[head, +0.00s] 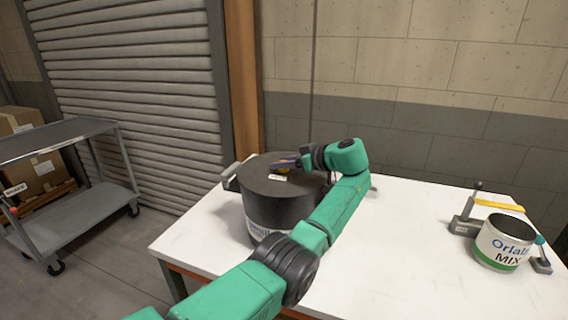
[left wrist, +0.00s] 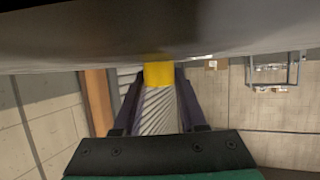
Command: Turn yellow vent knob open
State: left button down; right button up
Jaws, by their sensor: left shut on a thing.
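The yellow vent knob (left wrist: 158,74) shows in the left wrist view between the two dark fingers of my left gripper (left wrist: 158,88). In the head view only a little of the knob (head: 283,171) shows beside the fingers. It is on top of a large black drum (head: 262,205), which stands on the left part of the white table. My left gripper (head: 284,163) reaches over the drum from the right and is shut on the knob. The knob's turn angle cannot be made out. My right gripper is not in view.
An open white can with a green band (head: 497,245) stands at the table's right, among grey clamps with a yellow bar (head: 499,206). The middle of the white table (head: 400,240) is clear. A grey cart (head: 75,190) stands on the floor at left.

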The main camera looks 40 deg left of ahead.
pick_arm(q)
jog(key=shift+n+g, duration=0.4)
jog(key=shift+g, duration=0.1)
jog(key=shift+c, duration=2.3)
grip_release()
jog(key=shift+a, duration=0.1)
